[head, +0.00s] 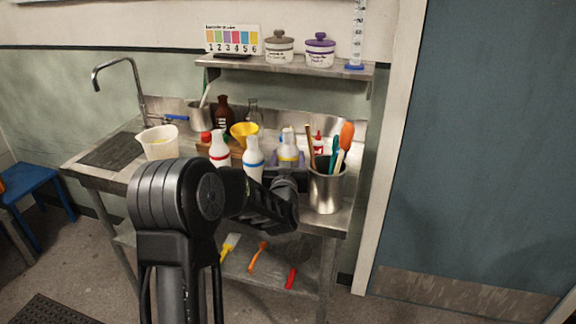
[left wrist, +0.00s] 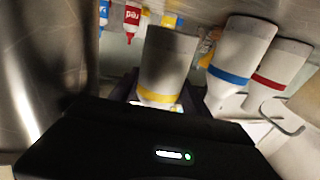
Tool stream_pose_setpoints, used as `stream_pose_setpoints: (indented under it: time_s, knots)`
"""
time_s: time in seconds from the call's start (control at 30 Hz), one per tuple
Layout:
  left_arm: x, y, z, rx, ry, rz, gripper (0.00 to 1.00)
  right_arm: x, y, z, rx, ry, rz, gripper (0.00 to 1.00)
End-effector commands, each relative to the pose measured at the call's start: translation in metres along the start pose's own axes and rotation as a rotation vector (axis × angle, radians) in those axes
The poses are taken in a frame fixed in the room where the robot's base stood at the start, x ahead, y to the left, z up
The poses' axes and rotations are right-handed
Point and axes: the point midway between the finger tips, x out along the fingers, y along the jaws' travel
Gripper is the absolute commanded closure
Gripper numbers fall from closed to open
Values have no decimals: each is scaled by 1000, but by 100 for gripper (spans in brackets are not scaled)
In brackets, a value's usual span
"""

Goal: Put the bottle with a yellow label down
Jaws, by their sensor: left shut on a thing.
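The white bottle with a yellow label (head: 288,148) is upright near the back of the steel bench, and its lower part is hidden behind my gripper. My left gripper (head: 287,165) is shut on this bottle. In the left wrist view the yellow-label bottle (left wrist: 168,62) shows between the fingers, its yellow band close to the gripper body. I cannot tell whether its base touches the bench. My right gripper is not in view.
A blue-banded bottle (head: 253,160) and a red-banded bottle (head: 219,150) stand to the left. A steel pot of tools (head: 327,190) stands close on the right. A yellow funnel (head: 243,130) is behind. A shelf (head: 290,66) hangs above; a white bucket (head: 158,143) is further left.

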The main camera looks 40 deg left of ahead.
Motion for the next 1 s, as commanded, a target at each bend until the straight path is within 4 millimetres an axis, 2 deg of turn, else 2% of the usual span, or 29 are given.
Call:
stream_pose_setpoints:
  time_s: [0.33,0.6,1.0]
  knots:
    - [3,0,0,0,1,0,100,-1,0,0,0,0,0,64]
    - [2,0,31,2,-2,0,100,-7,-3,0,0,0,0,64]
    - [2,0,37,-1,2,0,100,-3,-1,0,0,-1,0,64]
